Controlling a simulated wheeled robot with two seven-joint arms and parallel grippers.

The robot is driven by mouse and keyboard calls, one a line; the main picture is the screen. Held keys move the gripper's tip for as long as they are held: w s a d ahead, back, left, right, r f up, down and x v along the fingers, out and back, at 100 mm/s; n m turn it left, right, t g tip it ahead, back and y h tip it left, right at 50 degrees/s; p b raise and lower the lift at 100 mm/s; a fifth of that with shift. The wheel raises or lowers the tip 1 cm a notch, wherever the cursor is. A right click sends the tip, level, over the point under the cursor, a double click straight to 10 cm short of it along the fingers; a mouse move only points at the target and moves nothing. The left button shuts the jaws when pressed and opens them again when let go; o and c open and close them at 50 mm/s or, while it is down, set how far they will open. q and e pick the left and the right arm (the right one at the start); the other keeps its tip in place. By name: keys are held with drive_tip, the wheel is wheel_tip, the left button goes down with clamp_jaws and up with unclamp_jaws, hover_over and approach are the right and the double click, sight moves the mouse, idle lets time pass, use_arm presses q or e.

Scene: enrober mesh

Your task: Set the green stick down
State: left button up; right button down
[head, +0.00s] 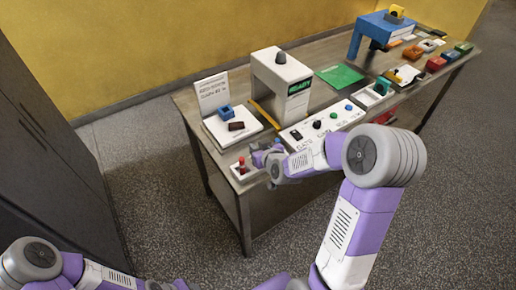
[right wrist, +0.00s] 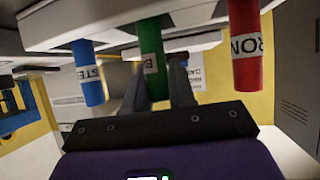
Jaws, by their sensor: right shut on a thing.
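In the right wrist view, which looks upside down, the green stick (right wrist: 152,50) with a white label stands between the fingers of my right gripper (right wrist: 158,90). The gripper is shut on it. Its far end meets or overlaps a pale holder (right wrist: 110,14); I cannot tell whether it sits in it. A blue stick (right wrist: 88,72) and a red stick (right wrist: 245,50) stand on either side, apart from the fingers. In the head view my right gripper (head: 264,157) is at the table's near left corner, beside the red stick (head: 241,164); the green stick is hidden there. My left gripper is out of frame.
A white panel with knobs (head: 325,127) lies right of my right gripper. Behind stand a white machine (head: 280,80) and a white block (head: 232,128) with a blue piece on it. A green sheet (head: 339,76) and several small blocks lie farther along the table.

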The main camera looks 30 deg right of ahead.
drive_tip(key=shift+s, duration=0.1)
drive_tip(key=shift+f, duration=0.1)
drive_tip(key=c, duration=0.9)
unclamp_jaws()
drive_tip(key=shift+c, duration=0.2)
